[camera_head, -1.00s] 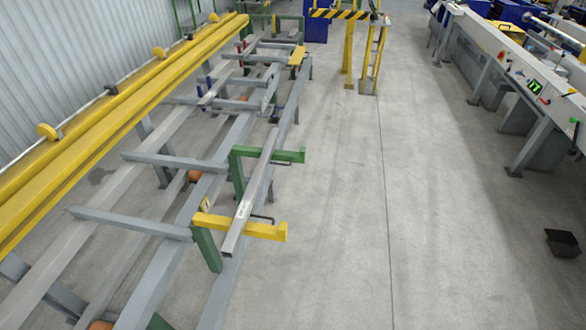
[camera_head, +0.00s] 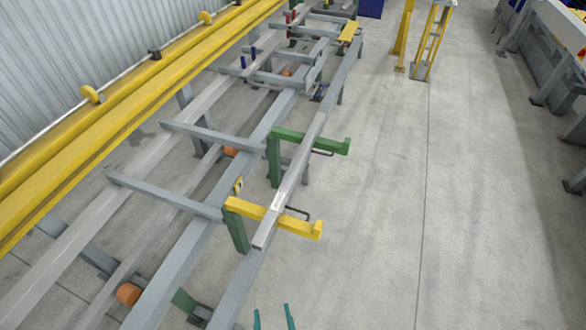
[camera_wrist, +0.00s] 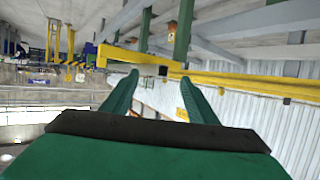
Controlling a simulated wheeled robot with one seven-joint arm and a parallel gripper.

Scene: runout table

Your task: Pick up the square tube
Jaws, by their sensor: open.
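The square tube (camera_head: 290,190) is a long, thin grey bar. In the head view it lies across a yellow arm (camera_head: 275,217) and a green arm (camera_head: 328,145), with its open near end just past the yellow arm. My gripper (camera_head: 273,318) shows only as two teal fingertips at the bottom edge, apart from the tube and nearer than its near end. In the wrist view my gripper (camera_wrist: 159,77) has its green fingers spread with nothing between them. The yellow arm (camera_wrist: 130,58) shows beyond the fingertips there. I cannot surely pick out the tube in that view.
Upturned ends on the yellow and green arms stand right of the tube. The concrete floor (camera_head: 400,230) at right is open.

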